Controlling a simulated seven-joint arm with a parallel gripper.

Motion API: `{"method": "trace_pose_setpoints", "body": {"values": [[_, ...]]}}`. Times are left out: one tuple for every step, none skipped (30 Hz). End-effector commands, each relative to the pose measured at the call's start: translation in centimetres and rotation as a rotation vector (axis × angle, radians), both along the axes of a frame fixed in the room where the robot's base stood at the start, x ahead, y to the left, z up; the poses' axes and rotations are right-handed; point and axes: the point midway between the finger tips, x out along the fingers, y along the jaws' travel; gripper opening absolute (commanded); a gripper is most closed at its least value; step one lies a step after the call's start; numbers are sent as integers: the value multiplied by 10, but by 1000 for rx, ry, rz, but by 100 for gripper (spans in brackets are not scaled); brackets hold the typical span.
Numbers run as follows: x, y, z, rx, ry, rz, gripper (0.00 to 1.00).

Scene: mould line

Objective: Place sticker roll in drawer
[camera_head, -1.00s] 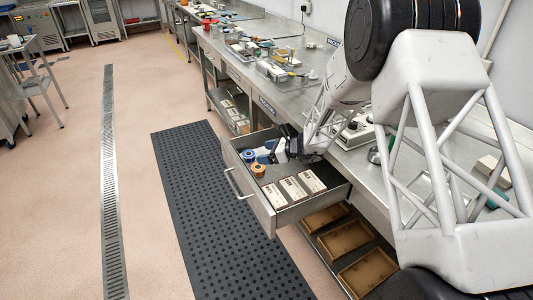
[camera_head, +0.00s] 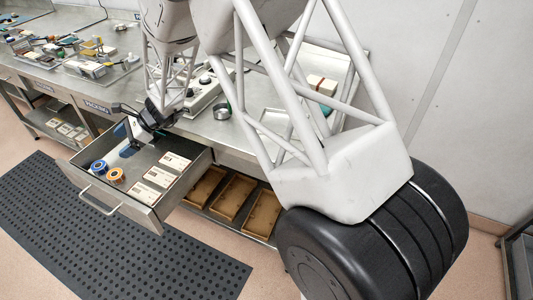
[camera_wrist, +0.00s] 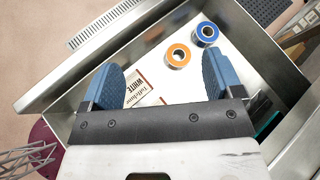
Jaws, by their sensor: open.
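The drawer (camera_head: 128,203) is pulled open under the bench. A blue-rimmed roll (camera_head: 99,166) and an orange-rimmed roll (camera_head: 116,175) sit side by side on its floor, near the front left; which is the sticker roll I cannot tell. In the wrist view the orange roll (camera_wrist: 178,56) and blue roll (camera_wrist: 207,32) lie ahead of my fingertips, apart from them. My gripper (camera_head: 128,150) hangs over the back left of the drawer. Its blue-padded fingers (camera_wrist: 163,85) are spread wide in the wrist view, with no object held between them.
Several white labelled boxes (camera_head: 159,177) fill the drawer's right side; one printed box (camera_wrist: 146,93) shows beyond my fingers. Brown trays (camera_head: 232,198) stand on the shelf below. A grey control box (camera_head: 206,92) and a small round dish (camera_head: 222,111) are on the bench behind.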

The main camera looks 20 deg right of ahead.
Motion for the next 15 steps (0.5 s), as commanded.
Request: {"method": "trace_pose_setpoints", "body": {"values": [[-7,-12,15,-16,-34,22,86],[-12,-18,21,-27,-52,36,86],[-18,-26,30,-42,-77,57,86],[-23,-33,36,-53,-96,71,86],[-28,-39,43,-64,-115,86,86],[-35,-47,51,-79,-139,106,86],[-40,-54,56,-92,-156,121,86],[-45,-60,62,-103,-175,136,86],[-52,-68,69,-119,-198,155,86],[-57,-75,75,-131,-218,170,86],[-63,-81,80,-144,-236,185,86],[-70,-90,87,-160,-259,205,86],[-75,-96,92,-173,-276,218,86],[-81,-103,97,-186,-295,234,86],[-89,-111,104,-203,-319,254,86]]}}
